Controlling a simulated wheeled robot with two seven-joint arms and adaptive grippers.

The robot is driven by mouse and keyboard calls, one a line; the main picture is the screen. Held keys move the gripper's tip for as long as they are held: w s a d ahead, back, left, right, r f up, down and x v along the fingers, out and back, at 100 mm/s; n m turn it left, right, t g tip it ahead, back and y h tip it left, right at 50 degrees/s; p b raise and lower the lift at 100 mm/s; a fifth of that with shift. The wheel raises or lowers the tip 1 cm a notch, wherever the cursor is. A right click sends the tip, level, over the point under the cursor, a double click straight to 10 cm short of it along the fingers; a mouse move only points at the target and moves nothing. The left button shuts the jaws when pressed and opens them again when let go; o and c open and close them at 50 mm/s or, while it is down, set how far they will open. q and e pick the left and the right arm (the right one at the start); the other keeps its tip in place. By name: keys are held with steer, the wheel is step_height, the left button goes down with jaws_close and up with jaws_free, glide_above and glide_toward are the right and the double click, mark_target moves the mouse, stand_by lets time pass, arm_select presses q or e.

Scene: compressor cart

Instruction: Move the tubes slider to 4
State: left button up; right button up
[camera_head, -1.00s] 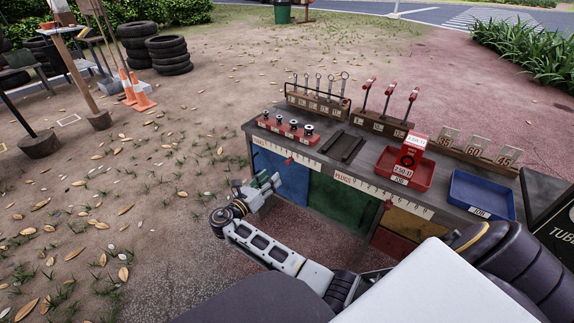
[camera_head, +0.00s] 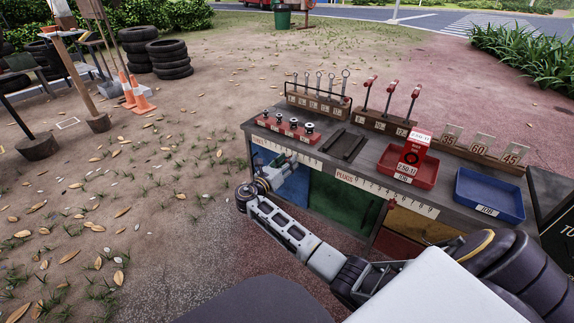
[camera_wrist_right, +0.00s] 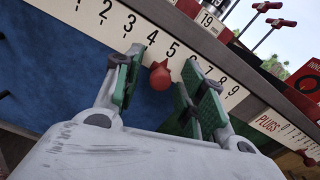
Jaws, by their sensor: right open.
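The tubes slider has a red round knob (camera_wrist_right: 160,77), seen in the right wrist view below the white number scale (camera_wrist_right: 130,25), close to the 5. My right gripper (camera_wrist_right: 163,60) is open, with one green-padded finger on each side of the knob; I cannot tell whether either touches it. In the head view my right gripper (camera_head: 286,162) is at the left part of the cart's front, over the blue panel (camera_head: 293,188), and the knob is hard to make out there. My left gripper is not in view.
The cart's front edge also carries the plugs scale (camera_head: 385,192). On top stand a red tray (camera_head: 425,176), a blue tray (camera_head: 489,193), a red rack of sockets (camera_head: 290,128) and a wrench rack (camera_head: 318,102). Open ground lies left of the cart.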

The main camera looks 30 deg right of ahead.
steer(key=shift+d, duration=0.1)
jaws_close()
stand_by(0.3)
steer(key=shift+w, duration=0.1)
